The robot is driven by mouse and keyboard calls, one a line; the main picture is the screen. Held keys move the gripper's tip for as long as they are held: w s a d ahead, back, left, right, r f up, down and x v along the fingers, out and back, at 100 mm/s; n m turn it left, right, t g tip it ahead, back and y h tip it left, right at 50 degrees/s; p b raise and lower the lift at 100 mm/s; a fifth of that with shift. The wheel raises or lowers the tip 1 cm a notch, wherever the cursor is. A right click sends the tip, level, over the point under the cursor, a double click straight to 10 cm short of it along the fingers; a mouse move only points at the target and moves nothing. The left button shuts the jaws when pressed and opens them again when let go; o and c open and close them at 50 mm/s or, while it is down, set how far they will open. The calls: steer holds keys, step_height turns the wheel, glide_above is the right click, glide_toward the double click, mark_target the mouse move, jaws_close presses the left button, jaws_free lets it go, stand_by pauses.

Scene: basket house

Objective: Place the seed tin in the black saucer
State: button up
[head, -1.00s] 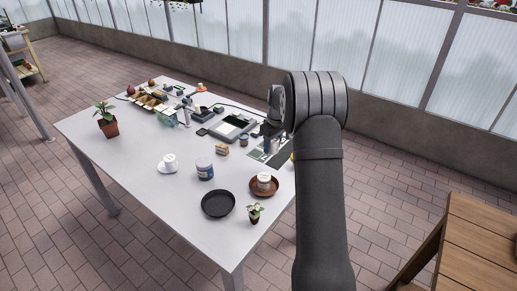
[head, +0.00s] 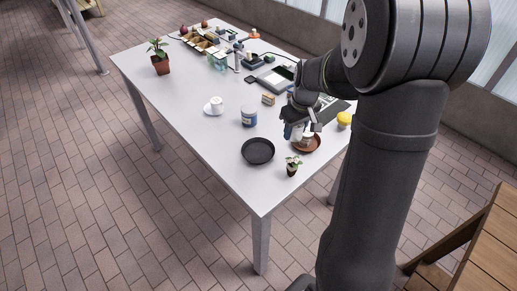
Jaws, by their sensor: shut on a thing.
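The black saucer (head: 258,151) lies empty near the front edge of the white table. To its right is a brown saucer (head: 312,147). A small pale tin (head: 308,138), which I take for the seed tin, is at the brown saucer, partly hidden by my gripper. My gripper (head: 302,131) points down over the brown saucer and is shut on this tin. I cannot tell whether the tin still touches the saucer.
A blue-and-white can (head: 249,117) stands behind the black saucer. A white cup (head: 217,104) sits on a white saucer to its left. A small potted plant (head: 292,166) stands close in front of the brown saucer. A yellow object (head: 344,119) is at the right edge.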

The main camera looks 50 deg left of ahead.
steer(key=shift+s+f, duration=0.15)
steer(key=shift+s, duration=0.3)
glide_above(258, 152)
step_height(258, 152, down, 7)
steer(key=shift+d+r, duration=0.1)
steer(key=shift+r, duration=0.05)
steer(key=shift+f, duration=2.05)
steer(key=o, duration=1)
steer(key=shift+f, duration=0.1)
steer(key=r, duration=0.4)
steer(key=d+r, duration=0.1)
steer(key=r, duration=0.7)
steer(key=shift+s+d+r, duration=0.1)
steer(key=shift+s+d, duration=0.1)
